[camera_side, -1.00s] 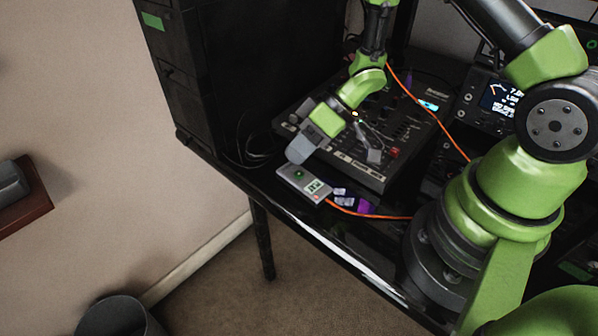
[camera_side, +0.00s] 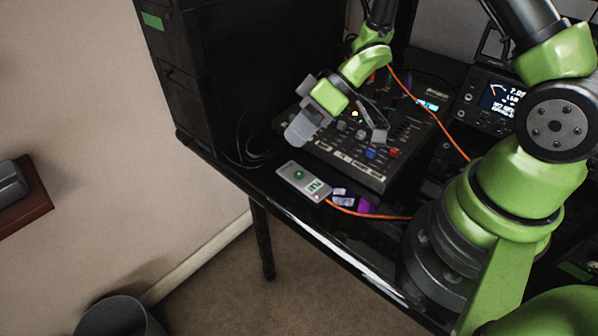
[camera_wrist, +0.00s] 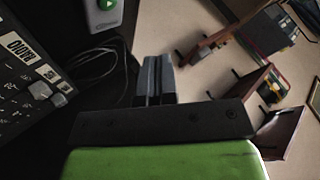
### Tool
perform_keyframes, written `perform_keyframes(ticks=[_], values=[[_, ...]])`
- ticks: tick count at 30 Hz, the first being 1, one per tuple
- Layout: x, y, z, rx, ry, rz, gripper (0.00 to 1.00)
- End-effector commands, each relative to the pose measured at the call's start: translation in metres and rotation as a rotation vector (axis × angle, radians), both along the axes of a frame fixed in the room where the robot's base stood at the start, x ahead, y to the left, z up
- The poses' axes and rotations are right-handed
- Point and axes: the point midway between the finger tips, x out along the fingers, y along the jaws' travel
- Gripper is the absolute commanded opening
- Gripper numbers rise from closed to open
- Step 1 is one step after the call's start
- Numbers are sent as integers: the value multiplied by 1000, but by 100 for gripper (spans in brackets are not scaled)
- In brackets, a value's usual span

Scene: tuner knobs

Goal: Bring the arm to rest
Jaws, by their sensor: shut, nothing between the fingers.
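My gripper (camera_side: 303,131) is shut and empty. In the side view it hangs over the near left corner of the black mixer-like panel (camera_side: 345,165), above and apart from the small grey box with a green button (camera_side: 303,180). In the wrist view my gripper (camera_wrist: 155,80) shows its two grey fingers together with nothing between them. The grey box (camera_wrist: 104,13) shows at the top left of the wrist view, and the panel (camera_wrist: 28,75) with its knobs lies at the left.
A radio with a lit screen (camera_side: 497,98) stands at the back right. An orange cable (camera_side: 440,128) runs across the desk. A tall black cabinet (camera_side: 240,70) stands at the left. The desk's front edge (camera_side: 330,245) is close, with a bin (camera_side: 120,318) on the floor below.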

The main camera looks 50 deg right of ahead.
Motion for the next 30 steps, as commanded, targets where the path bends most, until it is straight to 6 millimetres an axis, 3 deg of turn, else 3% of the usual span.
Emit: perform_keyframes(ticks=[4, 7, 11, 14, 17, 21, 26, 30], values=[[4, -3, 4, -24, -19, -17, 0], [18, -12, 21, -105, -84, -82, 0], [38, -37, 66, -282, -206, -246, 0], [40, -58, 108, -405, -273, -400, 0], [26, -73, 145, -487, -293, -548, 0], [-12, -82, 185, -522, -256, -720, 0], [-70, -70, 209, -447, -148, -830, 0], [-115, -46, 215, -325, -48, -828, 0]])
